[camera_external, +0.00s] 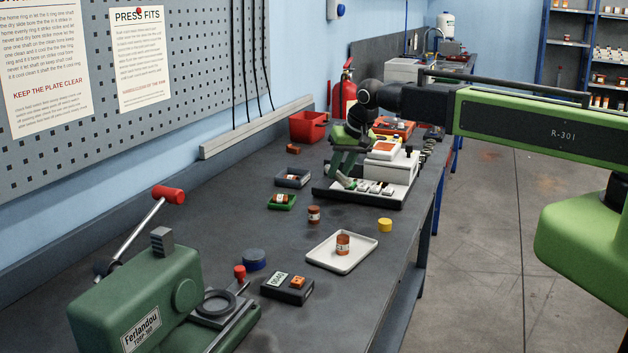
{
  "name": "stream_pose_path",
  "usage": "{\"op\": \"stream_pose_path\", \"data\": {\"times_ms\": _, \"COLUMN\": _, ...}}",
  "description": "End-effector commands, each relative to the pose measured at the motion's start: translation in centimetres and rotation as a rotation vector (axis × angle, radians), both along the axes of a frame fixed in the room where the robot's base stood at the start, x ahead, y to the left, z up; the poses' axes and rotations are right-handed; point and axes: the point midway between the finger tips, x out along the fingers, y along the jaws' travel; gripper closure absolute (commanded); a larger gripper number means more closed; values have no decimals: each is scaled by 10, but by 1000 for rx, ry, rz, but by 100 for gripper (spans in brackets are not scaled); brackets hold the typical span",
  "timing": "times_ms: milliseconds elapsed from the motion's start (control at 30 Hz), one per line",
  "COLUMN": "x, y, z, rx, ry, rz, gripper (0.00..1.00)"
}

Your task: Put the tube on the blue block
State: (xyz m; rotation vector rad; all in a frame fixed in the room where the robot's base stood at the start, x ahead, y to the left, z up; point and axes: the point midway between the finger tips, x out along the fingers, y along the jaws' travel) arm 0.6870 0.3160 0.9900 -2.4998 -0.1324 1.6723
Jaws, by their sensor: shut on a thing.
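My gripper (344,181) is at the end of my green and black arm, low over the dark tray at the back of the bench. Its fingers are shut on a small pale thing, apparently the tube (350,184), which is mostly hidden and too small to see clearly. I cannot tell whether it touches the tray.
A green press (150,305) with a red-knobbed lever stands front left. A white tray (322,262) holds an orange-brown jar (343,244). Another jar (314,215), a yellow cylinder (385,225) and a dark scale (284,290) stand nearby. White equipment (390,170) is beside my gripper.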

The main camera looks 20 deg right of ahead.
Motion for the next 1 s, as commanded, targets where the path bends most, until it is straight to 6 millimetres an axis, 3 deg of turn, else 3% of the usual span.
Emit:
{"op": "stream_pose_path", "data": {"times_ms": 33, "x": 3, "y": 16, "z": -17, "rx": -1, "ry": -1, "rz": 5, "gripper": 100}}
{"op": "stream_pose_path", "data": {"times_ms": 100, "x": 3, "y": 32, "z": -26, "rx": -2, "ry": -1, "rz": 4, "gripper": 100}}
{"op": "stream_pose_path", "data": {"times_ms": 267, "x": 3, "y": 53, "z": -34, "rx": -1, "ry": 0, "rz": 2, "gripper": 100}}
{"op": "stream_pose_path", "data": {"times_ms": 467, "x": 2, "y": 55, "z": -36, "rx": -1, "ry": 0, "rz": 0, "gripper": 100}}
{"op": "stream_pose_path", "data": {"times_ms": 733, "x": 2, "y": 54, "z": -77, "rx": -1, "ry": -1, "rz": -1, "gripper": 100}}
{"op": "stream_pose_path", "data": {"times_ms": 1000, "x": 2, "y": 54, "z": -73, "rx": -1, "ry": 0, "rz": 0, "gripper": 100}}
